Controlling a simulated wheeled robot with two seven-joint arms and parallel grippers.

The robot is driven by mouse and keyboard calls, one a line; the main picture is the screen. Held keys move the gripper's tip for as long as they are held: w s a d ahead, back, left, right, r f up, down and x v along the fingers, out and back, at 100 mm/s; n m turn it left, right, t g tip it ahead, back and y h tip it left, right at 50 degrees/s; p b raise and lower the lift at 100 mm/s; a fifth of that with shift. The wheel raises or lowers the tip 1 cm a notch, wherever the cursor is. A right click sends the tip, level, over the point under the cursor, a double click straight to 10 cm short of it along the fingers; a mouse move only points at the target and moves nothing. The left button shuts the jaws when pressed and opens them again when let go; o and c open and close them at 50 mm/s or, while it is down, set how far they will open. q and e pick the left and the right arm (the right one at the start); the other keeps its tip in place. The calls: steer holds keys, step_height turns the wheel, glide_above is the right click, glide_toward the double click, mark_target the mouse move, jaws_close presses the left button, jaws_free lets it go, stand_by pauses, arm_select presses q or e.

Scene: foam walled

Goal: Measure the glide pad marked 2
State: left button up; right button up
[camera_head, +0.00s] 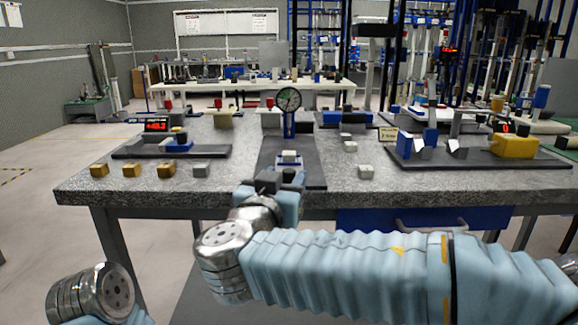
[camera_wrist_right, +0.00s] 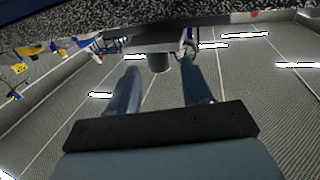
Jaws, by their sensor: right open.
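Small blocks lie along the front of the grey stone table (camera_head: 240,185): brass-coloured ones (camera_head: 131,170) and a grey one (camera_head: 201,170) at left, pale ones (camera_head: 366,171) at right. No number can be read on any, so I cannot tell which is pad 2. A dial gauge (camera_head: 288,98) stands on a blue post over a dark plate (camera_head: 310,175), with a small white-and-blue piece (camera_head: 289,157) below it. My right gripper (camera_head: 280,179) is at the table's front edge before this plate. In the wrist view its fingers (camera_wrist_right: 160,85) are apart, with a grey cylindrical part beyond. My left gripper is out of view.
A dark plate with a blue fixture (camera_head: 180,146) and a red display (camera_head: 156,125) stand at left. A larger dark plate at right carries V-shaped supports (camera_head: 457,147) and a yellow block (camera_head: 514,145).

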mark_target(289, 166)
steer(key=shift+p+x, duration=0.3)
steer(key=shift+x, duration=1.5)
steer(key=c, duration=0.7)
steer(key=w+b, duration=0.3)
steer(key=w, duration=0.5)
steer(key=shift+f+b, duration=0.15)
steer(key=shift+b, duration=0.2)
steer(key=shift+c, duration=0.2)
steer(key=shift+w, duration=0.4)
steer(key=o, duration=0.7)
steer(key=shift+o, duration=0.2)
